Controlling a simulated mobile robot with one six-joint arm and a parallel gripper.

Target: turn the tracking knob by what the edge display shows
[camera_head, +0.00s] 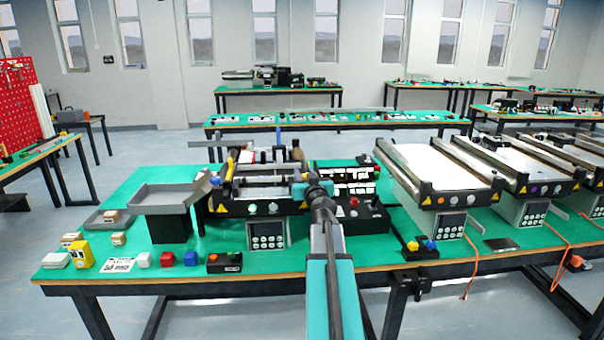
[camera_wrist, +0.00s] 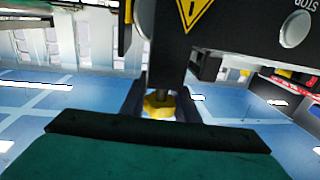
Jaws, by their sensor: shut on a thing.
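A yellow knob (camera_wrist: 159,107) shows in the wrist view, under the dark end frame (camera_wrist: 165,55) of a conveyor. The dark fingers of my gripper (camera_wrist: 160,100) stand on both sides of it, shut on it. In the head view my arm reaches to the right front corner of the near conveyor (camera_head: 262,206), and the arm hides the knob and fingertips there. A control unit with a small screen and buttons (camera_head: 268,235) hangs below that conveyor's front. Its screen is too small to read, and I cannot tell which display is the edge display.
A dark box with red and green buttons (camera_head: 360,212) stands right of my arm. More conveyors (camera_head: 440,180) stand further right. A grey tray on a black stand (camera_head: 168,198) is at left. Several small blocks, including a blue one (camera_head: 190,258), lie along the green table's front edge.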

